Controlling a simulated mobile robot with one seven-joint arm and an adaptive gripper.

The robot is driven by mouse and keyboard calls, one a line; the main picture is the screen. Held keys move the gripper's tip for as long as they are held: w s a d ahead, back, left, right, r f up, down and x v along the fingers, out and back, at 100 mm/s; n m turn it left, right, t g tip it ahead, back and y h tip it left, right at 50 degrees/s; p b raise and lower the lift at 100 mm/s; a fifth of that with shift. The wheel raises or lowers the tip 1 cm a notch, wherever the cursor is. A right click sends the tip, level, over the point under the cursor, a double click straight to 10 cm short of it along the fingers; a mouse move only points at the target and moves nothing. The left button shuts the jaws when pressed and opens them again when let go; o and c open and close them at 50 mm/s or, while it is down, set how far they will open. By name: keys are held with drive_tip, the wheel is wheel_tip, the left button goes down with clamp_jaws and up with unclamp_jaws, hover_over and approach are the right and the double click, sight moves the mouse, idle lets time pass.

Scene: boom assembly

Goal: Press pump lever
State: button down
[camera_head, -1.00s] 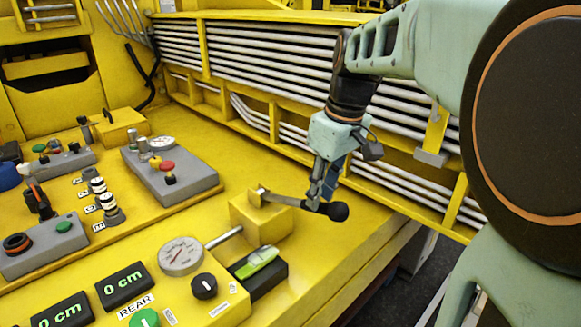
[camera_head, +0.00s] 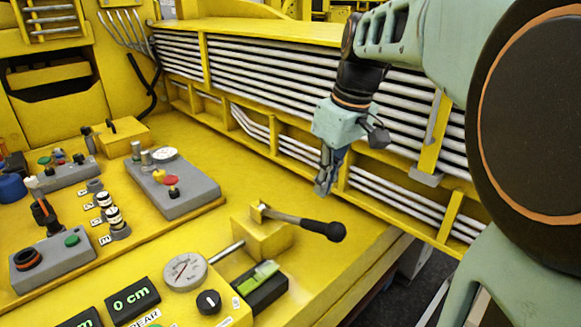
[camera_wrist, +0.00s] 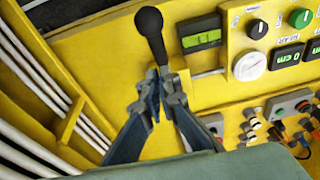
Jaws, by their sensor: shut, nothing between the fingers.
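The pump lever (camera_head: 302,222) is a metal rod with a black grip, on a yellow block (camera_head: 262,240). It slants slightly down to the right. My gripper (camera_head: 323,190) is shut and empty, pointing down above and behind the lever's grip, with a visible gap in the head view. In the wrist view, the lever's black knob (camera_wrist: 149,20) stands beyond my fingertips (camera_wrist: 161,74). The lower part of the rod passes behind the fingertips. Contact cannot be told from the wrist view.
A pressure gauge (camera_head: 185,271), a black knob (camera_head: 208,302) and a green-topped level (camera_head: 261,287) sit beside the lever block. Grey control boxes (camera_head: 173,187) stand to the left. White pipes on a yellow frame (camera_head: 440,150) run behind my gripper. The panel edge drops off at right.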

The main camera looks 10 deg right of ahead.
drive_tip(key=d+r+m+t+y+b, duration=0.1)
drive_tip(key=d+r+y+b, duration=0.1)
drive_tip(key=d+r+b, duration=0.1)
wheel_tip(320, 180, up, 3)
drive_tip(key=shift+s+d+f+y, duration=0.1)
drive_tip(key=shift+s+d+y, duration=0.35)
drive_tip(key=shift+d, duration=0.15)
drive_tip(key=x, duration=0.4)
drive_tip(key=s+x, duration=0.1)
drive_tip(key=x, duration=0.3)
drive_tip(key=d+b+x, duration=0.1)
drive_tip(key=x, duration=0.3)
drive_tip(key=shift+s+f, duration=0.15)
drive_tip(key=shift+f, duration=0.35)
drive_tip(key=shift+s+f, duration=0.2)
drive_tip(key=shift+f, duration=0.3)
drive_tip(key=shift+f, duration=0.1)
